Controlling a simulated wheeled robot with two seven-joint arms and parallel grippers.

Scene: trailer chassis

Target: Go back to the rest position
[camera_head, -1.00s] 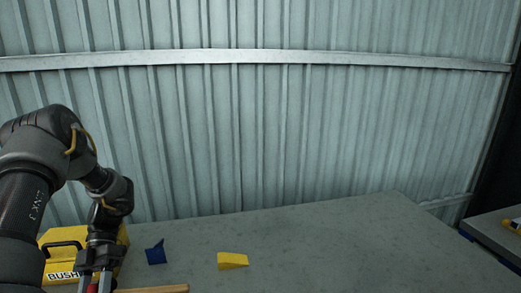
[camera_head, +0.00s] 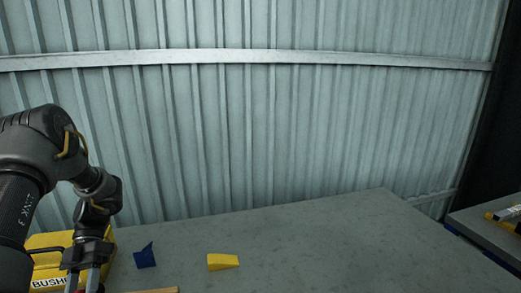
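My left gripper (camera_head: 82,281) points down at the lower left of the head view, in front of a yellow case (camera_head: 45,243) with a partly hidden label. Its two fingers run to the bottom edge of the picture. A bit of red shows between them, and I cannot tell whether it is something held. My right gripper is not in view.
A blue piece (camera_head: 145,257) and a yellow wedge (camera_head: 222,262) lie on the grey table (camera_head: 330,245). A light strip (camera_head: 155,291) shows at the bottom edge. A second table (camera_head: 475,234) stands at the right. A corrugated wall (camera_head: 270,130) is behind.

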